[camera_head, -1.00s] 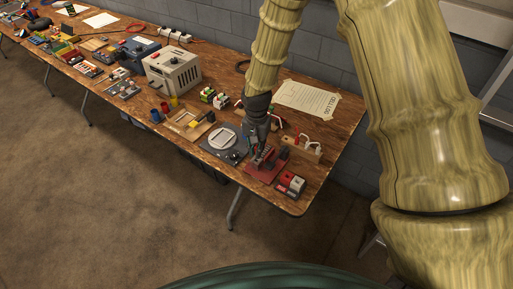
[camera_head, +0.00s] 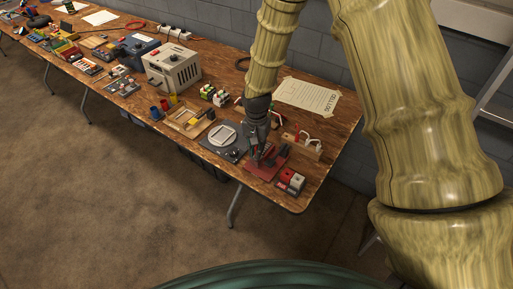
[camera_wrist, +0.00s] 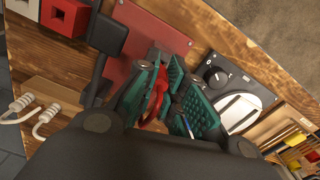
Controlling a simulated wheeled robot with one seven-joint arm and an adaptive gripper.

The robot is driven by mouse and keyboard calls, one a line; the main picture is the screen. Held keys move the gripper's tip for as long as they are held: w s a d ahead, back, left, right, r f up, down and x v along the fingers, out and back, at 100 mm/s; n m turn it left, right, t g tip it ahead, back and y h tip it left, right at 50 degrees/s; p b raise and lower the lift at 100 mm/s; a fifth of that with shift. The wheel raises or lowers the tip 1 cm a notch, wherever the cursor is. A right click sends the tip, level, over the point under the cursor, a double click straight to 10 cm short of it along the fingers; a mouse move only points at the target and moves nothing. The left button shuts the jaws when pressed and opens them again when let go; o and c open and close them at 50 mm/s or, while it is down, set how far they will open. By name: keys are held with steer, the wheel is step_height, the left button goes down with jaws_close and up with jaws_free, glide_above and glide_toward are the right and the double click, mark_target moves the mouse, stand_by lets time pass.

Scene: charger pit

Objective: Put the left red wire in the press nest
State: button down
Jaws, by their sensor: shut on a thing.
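My gripper (camera_wrist: 168,103) is shut on a red wire (camera_wrist: 154,102), seen between its teal pads in the wrist view. In the head view my gripper (camera_head: 258,160) is low over the press, which has a red base plate (camera_head: 262,172). The red plate (camera_wrist: 160,42) and a dark upright part of the press (camera_wrist: 108,42) also show in the wrist view, just beyond the fingers. The nest itself is hidden by my fingers, and I cannot tell whether the wire touches it.
A wooden rack (camera_head: 310,154) with white wire loops and a red piece stands right of the press. Red and white boxes (camera_head: 291,181) sit at the table's front corner. A dark device with a white oval (camera_head: 224,137) is close on the left. A paper sheet lies behind.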

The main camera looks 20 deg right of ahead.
steer(key=shift+f, duration=0.85)
stand_by(1.0)
steer(key=c, duration=1.4)
jaws_free()
steer(key=shift+c, duration=0.2)
steer(key=shift+r+p, duration=2.45)
steer(key=shift+r, duration=1.05)
